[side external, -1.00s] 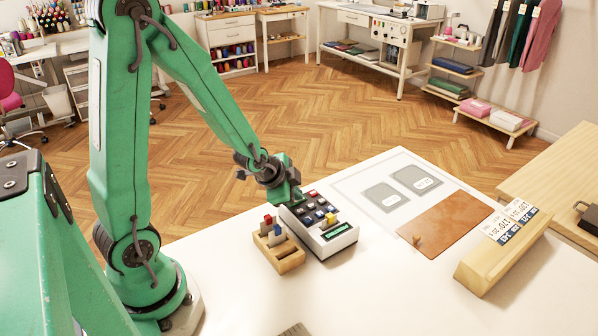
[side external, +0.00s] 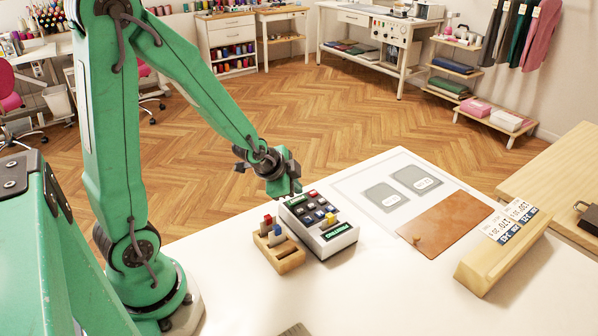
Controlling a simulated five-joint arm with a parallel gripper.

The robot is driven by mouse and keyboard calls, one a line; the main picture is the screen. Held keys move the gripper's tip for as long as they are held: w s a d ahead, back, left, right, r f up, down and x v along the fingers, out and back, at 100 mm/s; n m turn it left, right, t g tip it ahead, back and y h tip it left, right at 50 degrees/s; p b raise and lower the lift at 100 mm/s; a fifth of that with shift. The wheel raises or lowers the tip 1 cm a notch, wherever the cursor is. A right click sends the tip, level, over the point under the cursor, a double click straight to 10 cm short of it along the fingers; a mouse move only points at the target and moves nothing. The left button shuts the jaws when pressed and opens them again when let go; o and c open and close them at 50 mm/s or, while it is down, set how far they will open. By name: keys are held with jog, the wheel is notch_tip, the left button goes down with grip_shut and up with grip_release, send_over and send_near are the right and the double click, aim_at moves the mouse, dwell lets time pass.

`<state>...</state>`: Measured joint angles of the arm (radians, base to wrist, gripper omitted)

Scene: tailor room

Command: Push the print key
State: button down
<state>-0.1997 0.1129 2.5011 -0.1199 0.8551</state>
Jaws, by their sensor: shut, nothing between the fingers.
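A small white keypad device (side external: 322,242) stands on the white table. It has several dark keys, plus red, blue and yellow ones (side external: 331,218). A green display strip (side external: 337,231) is on its front, with lettering too small to read. I cannot tell from the lettering which key is print. My gripper (side external: 292,193) is shut and empty. It points down just above the back left end of the device and looks slightly apart from the keys.
A wooden holder (side external: 287,262) with red and blue pieces stands close to the device's left. To the right lie a sheet with grey cards (side external: 385,198), a brown leather piece (side external: 445,233) and a wooden block with tags (side external: 478,275).

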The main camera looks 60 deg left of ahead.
aim_at(295, 203)
jog(key=shift+r, duration=2.35)
jog(key=s+d+r+n, duration=0.3)
jog(key=s+r, duration=0.3)
jog(key=s, duration=0.1)
jog(key=s+d+r+n+g+h, duration=0.1)
jog(key=s+d+r+n, duration=0.3)
jog(key=s, duration=0.4)
jog(key=shift+s+d+r+n+g, duration=0.15)
jog(key=shift+d+r+n+g, duration=0.15)
jog(key=shift+r, duration=0.55)
